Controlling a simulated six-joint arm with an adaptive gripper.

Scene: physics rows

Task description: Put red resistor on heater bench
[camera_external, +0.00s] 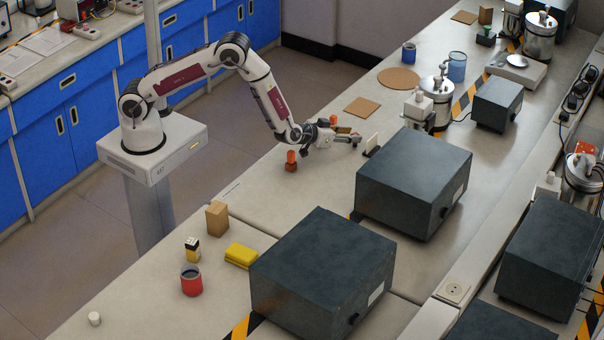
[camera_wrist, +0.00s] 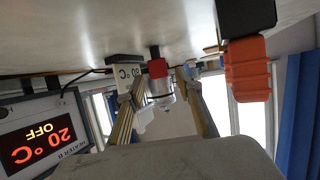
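My gripper (camera_external: 356,139) reaches low over the bench, its fingers pointing right. In the wrist view the fingers (camera_wrist: 160,84) are apart, with nothing held between them. A small orange-red piece (camera_external: 333,119) shows just behind the gripper; the ribbed orange-red block with a black base (camera_wrist: 248,72) in the wrist view appears to be the same. Another red-orange piece (camera_external: 291,158) stands left of the gripper. I cannot tell which is the red resistor. A display (camera_wrist: 38,143) labelled "HEATER B", reading 20 °C OFF, is at left in the wrist view; its heating surface is not clear.
A dark box (camera_external: 413,180) stands right of my gripper and another (camera_external: 322,270) nearer the front. A thin upright panel (camera_external: 371,143) is close ahead of the fingers. Bare bench lies left of the boxes.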

